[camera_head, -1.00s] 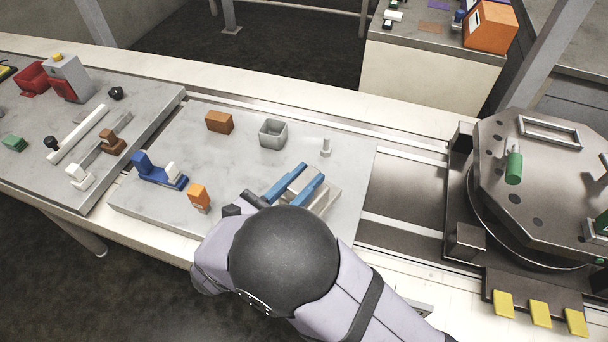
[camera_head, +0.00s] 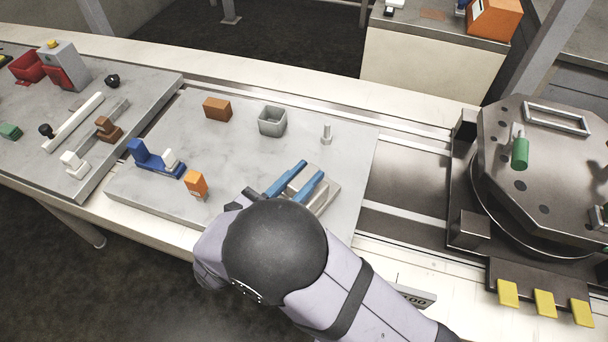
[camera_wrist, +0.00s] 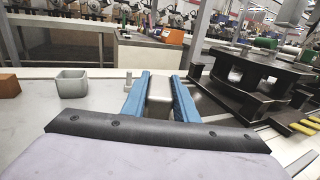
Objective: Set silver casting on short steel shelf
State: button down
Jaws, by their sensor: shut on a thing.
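My gripper (camera_head: 298,174) has two blue fingers and is shut on the silver casting (camera_head: 299,183), a pale grey block. The casting also shows between the fingers in the wrist view (camera_wrist: 159,90). The gripper is over the front right part of the grey marble-look plate (camera_head: 225,150). A pale stepped metal piece (camera_head: 327,195) shows just right of the right finger; I cannot tell whether it is part of the casting or a separate thing. My arm hides the area in front. I cannot make out the short steel shelf for certain.
On the plate stand a grey open box (camera_head: 272,122), a brown block (camera_head: 217,109), a metal peg (camera_head: 326,134), an orange block (camera_head: 195,184) and a blue bracket (camera_head: 155,160). A turntable fixture (camera_head: 540,160) with a green cylinder (camera_head: 520,153) is at right.

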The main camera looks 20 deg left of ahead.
jog(key=shift+f+b, duration=0.35)
jog(key=shift+f, duration=0.05)
dwell(0.8)
jog(key=c, duration=1.3)
grip_release()
jog(key=shift+c, duration=0.2)
jog(key=shift+f, duration=0.2)
jog(key=b+v, duration=0.1)
jog(key=v, duration=0.5)
jog(key=shift+s+a+r, duration=0.2)
jog(key=shift+s, duration=0.45)
